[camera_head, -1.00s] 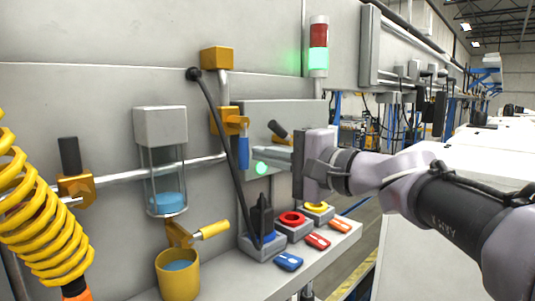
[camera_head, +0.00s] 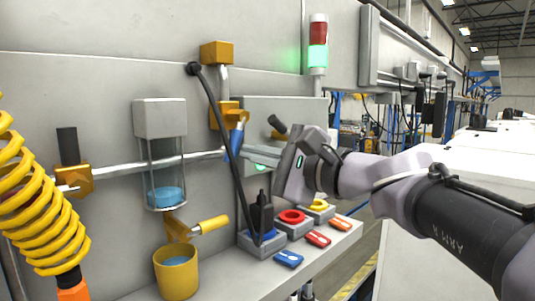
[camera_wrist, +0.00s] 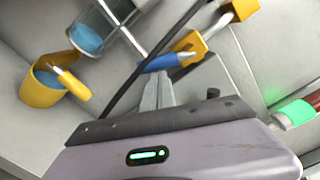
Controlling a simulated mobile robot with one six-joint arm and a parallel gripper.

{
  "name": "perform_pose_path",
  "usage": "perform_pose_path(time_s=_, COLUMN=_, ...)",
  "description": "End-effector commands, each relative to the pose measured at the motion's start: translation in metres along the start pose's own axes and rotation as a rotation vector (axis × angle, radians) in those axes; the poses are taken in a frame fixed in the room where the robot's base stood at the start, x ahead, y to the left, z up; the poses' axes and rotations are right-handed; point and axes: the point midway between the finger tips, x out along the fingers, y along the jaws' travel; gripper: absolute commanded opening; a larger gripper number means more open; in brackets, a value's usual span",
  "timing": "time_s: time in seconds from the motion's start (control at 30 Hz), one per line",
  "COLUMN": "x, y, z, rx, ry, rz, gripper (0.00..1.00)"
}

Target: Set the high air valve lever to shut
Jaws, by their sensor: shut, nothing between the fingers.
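The blue valve lever (camera_head: 235,141) hangs from the yellow valve body (camera_head: 222,115) on the upright pipe below the yellow box. It slants, its free end down and a little left. The lever (camera_wrist: 165,62) and yellow valve body (camera_wrist: 189,46) also show in the wrist view. My gripper (camera_head: 248,154) is shut and empty, its fingers pointing left at the lever. In the wrist view my fingertips (camera_wrist: 158,77) are right at the blue handle; they appear to touch it, but the exact contact is hard to see.
A black cable (camera_head: 222,130) runs down just in front of the valve. Left are a glass cylinder (camera_head: 164,170), a black-handled valve (camera_head: 72,178) and a yellow coil (camera_head: 40,215). Below are a yellow cup (camera_head: 177,275) and a red button (camera_head: 291,216).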

Motion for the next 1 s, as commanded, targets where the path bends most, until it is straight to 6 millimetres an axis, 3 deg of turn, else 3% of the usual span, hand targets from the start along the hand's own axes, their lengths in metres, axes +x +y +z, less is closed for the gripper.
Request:
perform_pose_path(time_s=0.8, x=0.002, y=-0.001, z=0.049, rx=0.767, ry=-0.002, rz=-0.037, gripper=0.00)
perform_pose_path(time_s=1.0, x=0.003, y=-0.004, z=0.057, rx=0.892, ry=-0.002, rz=-0.043, gripper=0.00)
